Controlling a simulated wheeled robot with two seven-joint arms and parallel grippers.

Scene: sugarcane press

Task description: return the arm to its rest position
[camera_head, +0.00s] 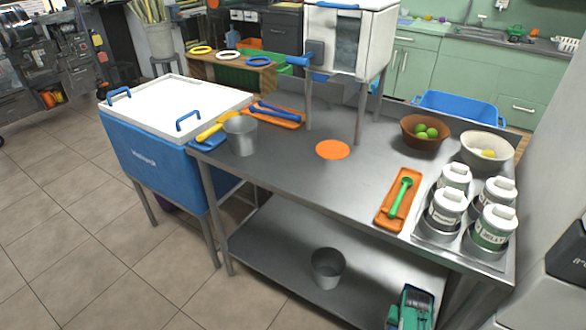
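Neither of my grippers shows in the head view, and no arm reaches over the steel table (285,177). The sugarcane press (350,40), a white box on metal legs with a blue handle at its left, stands at the back of the table. A grey metal cup (240,136) stands upright near the table's left front corner. Whether my grippers are open or shut is hidden.
A blue cooler (150,160) with a white lid stands left of the table. The table's front middle is clear.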

